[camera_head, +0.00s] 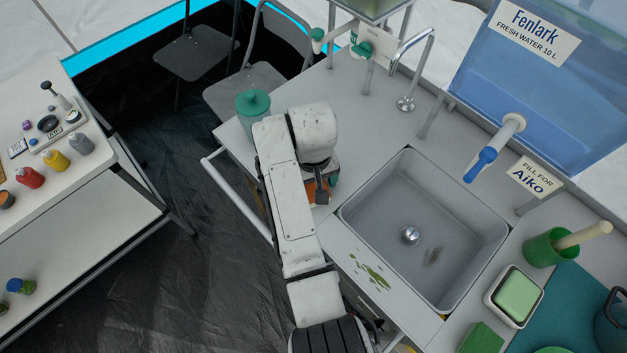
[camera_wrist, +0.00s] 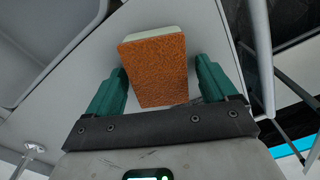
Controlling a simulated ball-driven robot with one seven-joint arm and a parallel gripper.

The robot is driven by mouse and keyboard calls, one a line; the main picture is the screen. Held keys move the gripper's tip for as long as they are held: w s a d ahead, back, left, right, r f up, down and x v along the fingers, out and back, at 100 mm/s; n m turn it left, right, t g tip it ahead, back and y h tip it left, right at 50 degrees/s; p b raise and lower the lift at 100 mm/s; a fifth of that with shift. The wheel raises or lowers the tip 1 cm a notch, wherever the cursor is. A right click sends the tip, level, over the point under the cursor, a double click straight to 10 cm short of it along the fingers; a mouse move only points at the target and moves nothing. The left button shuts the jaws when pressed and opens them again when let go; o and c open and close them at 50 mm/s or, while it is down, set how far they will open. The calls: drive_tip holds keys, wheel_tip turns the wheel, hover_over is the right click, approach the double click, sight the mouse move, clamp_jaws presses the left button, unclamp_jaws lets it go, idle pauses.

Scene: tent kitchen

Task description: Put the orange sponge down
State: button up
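The orange sponge (camera_wrist: 158,72), with a pale layer along its far edge, lies between the two green fingers of my gripper (camera_wrist: 160,65) in the wrist view. The fingers stand apart, with a narrow gap between the sponge and the right finger; the left finger is very close to it, and I cannot tell if they touch. In the head view, a bit of the sponge (camera_head: 312,191) shows beside my gripper (camera_head: 324,190), over the counter strip left of the sink. My arm hides most of it there. The sponge seems to rest on the counter, but its underside is hidden.
The grey sink (camera_head: 410,230) is just right of my gripper. A green lidded jar (camera_head: 253,105) stands at the counter's far left corner. Green scraps (camera_head: 370,270) lie on the front counter. A tap (camera_head: 410,85) and blue water tank (camera_head: 530,80) are behind.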

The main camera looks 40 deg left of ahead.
wheel_tip(320, 180, up, 12)
drive_tip(key=shift+r+p, duration=0.15)
drive_tip(key=shift+p, duration=0.3)
drive_tip(key=shift+s, duration=0.1)
idle(0.8)
